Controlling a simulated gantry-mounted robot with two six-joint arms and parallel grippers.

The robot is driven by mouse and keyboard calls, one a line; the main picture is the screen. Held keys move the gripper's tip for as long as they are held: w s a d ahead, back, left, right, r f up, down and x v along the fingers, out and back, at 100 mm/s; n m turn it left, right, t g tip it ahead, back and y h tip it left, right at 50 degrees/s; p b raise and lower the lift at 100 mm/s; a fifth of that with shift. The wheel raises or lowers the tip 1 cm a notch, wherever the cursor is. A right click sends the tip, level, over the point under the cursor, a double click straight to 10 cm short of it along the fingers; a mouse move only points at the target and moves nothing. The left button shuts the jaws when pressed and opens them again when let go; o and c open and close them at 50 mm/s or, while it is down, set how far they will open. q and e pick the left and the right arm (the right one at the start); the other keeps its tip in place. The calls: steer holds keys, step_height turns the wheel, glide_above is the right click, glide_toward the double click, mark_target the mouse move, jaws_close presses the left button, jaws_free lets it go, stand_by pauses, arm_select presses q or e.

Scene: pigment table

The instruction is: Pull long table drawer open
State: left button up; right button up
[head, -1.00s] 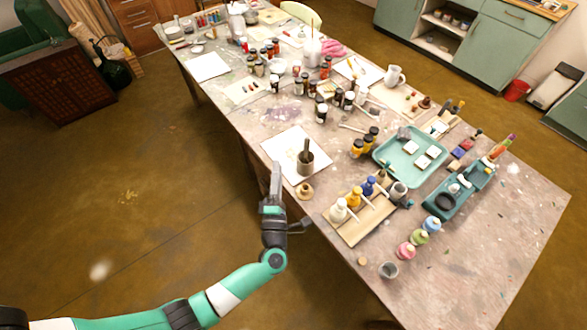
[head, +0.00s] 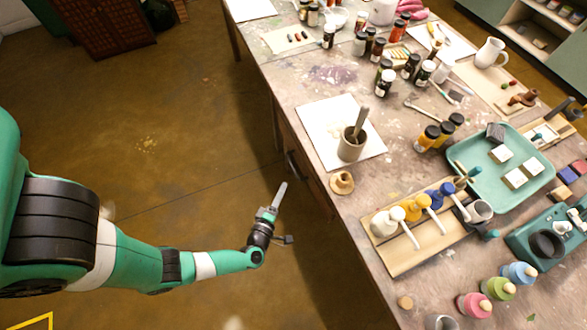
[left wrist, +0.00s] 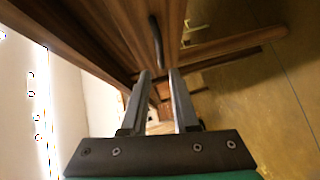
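The long table (head: 325,75) runs from the back to the right front in the head view. On its left side a wooden drawer front (head: 314,187) shows with a dark handle (head: 292,165). My left gripper (head: 280,195) is beside the table, off its edge, just left of and below the handle in the picture. In the left wrist view the two fingers (left wrist: 160,78) are parted with a gap between them and nothing held. The dark handle (left wrist: 156,38) appears beyond the fingertips, on the wooden drawer front (left wrist: 118,25). My right gripper is not in view.
Near the table edge stand a grey cup with a tool (head: 351,146) on white paper and a small wooden piece (head: 342,183). Open floor (head: 160,150) lies left of the table.

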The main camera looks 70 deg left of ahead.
mark_target(293, 167)
arm_select(q)
steer(key=b+x, duration=0.4)
steer(key=x, duration=0.7)
steer(key=shift+a, duration=0.1)
jaws_close()
stand_by(1.0)
